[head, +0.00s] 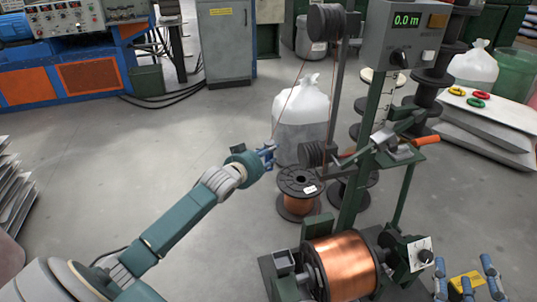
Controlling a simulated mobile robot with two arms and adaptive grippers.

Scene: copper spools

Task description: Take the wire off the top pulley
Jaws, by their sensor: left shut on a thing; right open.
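The top pulley (327,22), a dark grooved wheel, sits at the upper end of a post in the head view. A thin copper wire (289,98) slants from its left side down to my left gripper (268,152). My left gripper is shut, apparently on this wire, left of the lower pulley (313,153) and well below the top one. Another thin strand (333,100) runs down from the top pulley toward the lower one. How the wire lies in the top groove is too small to tell. My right gripper (464,266) is open at the bottom right.
A black spool of copper (298,206) stands on the floor below my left gripper. A large copper spool (343,266) lies in the machine's base. The grey display box (402,40) is beside the top pulley. A white sack (302,115) stands behind.

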